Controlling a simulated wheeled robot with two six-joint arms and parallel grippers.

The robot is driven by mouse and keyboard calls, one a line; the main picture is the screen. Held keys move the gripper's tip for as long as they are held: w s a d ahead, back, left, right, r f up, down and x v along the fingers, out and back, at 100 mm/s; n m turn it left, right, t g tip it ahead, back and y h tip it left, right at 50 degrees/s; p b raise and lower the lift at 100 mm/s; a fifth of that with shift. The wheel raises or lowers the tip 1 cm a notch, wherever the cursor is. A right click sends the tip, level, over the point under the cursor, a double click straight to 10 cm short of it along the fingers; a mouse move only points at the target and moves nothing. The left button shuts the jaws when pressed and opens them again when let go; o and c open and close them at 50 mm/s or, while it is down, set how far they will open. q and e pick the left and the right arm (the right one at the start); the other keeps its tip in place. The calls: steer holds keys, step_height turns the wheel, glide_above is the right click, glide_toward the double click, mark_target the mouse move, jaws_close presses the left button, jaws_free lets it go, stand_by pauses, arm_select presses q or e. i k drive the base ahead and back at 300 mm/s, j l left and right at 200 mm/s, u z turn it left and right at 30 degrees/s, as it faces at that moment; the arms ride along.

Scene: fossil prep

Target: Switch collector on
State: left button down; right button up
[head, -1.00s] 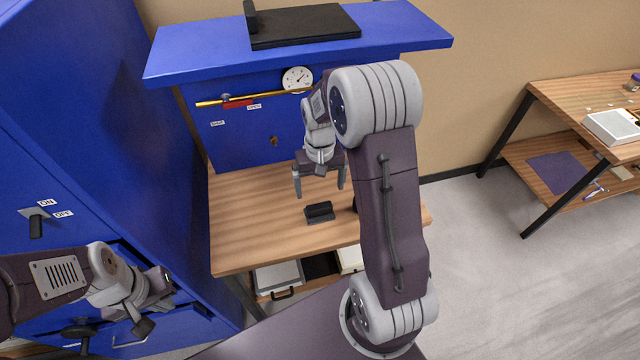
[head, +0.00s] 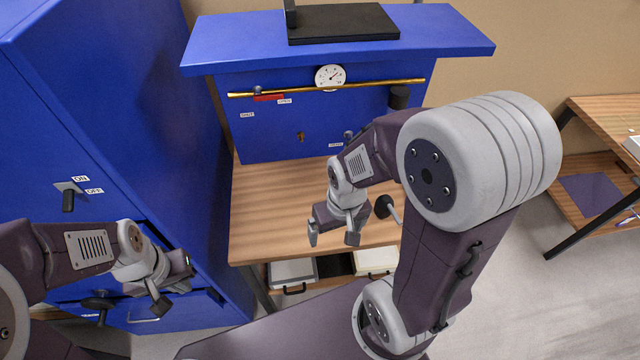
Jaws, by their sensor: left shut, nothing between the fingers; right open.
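The collector is probably the tall blue cabinet (head: 110,110) at the left. A black switch lever (head: 68,200) on a grey plate sits on its front, beside ON and OFF labels (head: 82,179). The lever points down, on the OFF side. My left gripper (head: 172,285) is shut and empty, in front of the cabinet, below and to the right of the lever and apart from it. My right gripper (head: 333,236) is open and empty above the wooden bench, far from the lever.
A blue hood with a brass rail (head: 330,88), a round gauge (head: 330,77) and a red tag stands behind the wooden bench (head: 262,215). A black knob on a stem (head: 386,207) is beside my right gripper. Trays (head: 292,271) sit under the bench. Another table stands at right.

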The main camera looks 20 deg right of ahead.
mark_target(69, 195)
steer(key=k+j+u, duration=0.15)
steer(key=u, duration=0.9)
